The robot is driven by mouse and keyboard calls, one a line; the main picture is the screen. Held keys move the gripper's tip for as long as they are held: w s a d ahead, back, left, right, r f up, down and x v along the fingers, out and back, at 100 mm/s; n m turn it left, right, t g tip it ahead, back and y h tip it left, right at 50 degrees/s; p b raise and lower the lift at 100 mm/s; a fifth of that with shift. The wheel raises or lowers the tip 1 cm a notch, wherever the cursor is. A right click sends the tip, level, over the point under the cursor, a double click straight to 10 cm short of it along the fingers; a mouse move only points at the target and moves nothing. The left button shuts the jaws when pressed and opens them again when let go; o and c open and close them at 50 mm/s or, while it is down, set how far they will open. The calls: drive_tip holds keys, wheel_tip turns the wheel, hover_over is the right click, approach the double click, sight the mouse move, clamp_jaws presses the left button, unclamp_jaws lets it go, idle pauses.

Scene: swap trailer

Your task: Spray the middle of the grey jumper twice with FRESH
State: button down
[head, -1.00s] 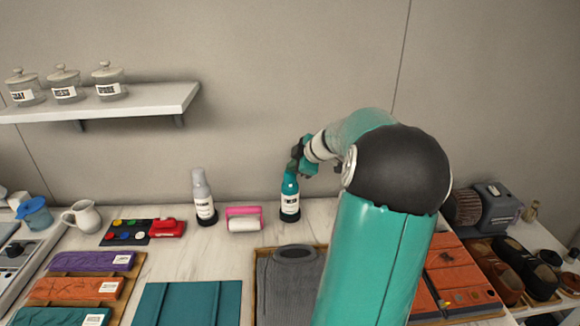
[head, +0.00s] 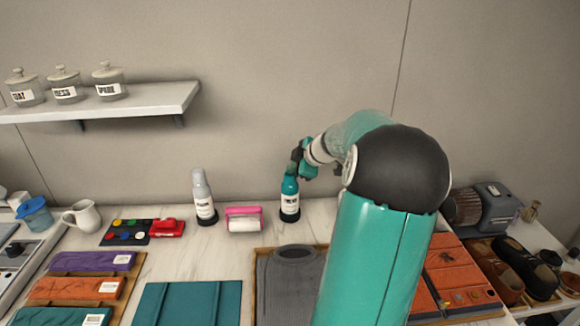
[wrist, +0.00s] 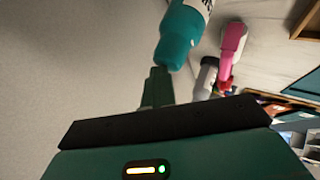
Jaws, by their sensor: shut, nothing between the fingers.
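The teal bottle (head: 290,196) stands upright on a dark round base at the back of the counter; its label is too small to read surely here. It also shows large in the wrist view (wrist: 180,38). My gripper (head: 297,165) is at the bottle's top, and in the wrist view its closed fingers (wrist: 157,86) point at the bottle's cap end. It is shut with nothing in it; whether it touches the cap I cannot tell. The grey jumper (head: 290,285) lies flat in a wooden tray at the front middle, its right part hidden behind my arm.
A grey-white bottle (head: 203,197) and a pink roller (head: 244,219) stand left of the teal bottle. A teal folded cloth (head: 187,303) lies left of the jumper. An orange garment (head: 462,270) and shoes (head: 527,265) are at right. A shelf (head: 110,104) with jars hangs at upper left.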

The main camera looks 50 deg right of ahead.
drive_tip(key=shift+a+f, duration=0.15)
drive_tip(key=shift+f, duration=0.2)
drive_tip(key=shift+r, duration=3.5)
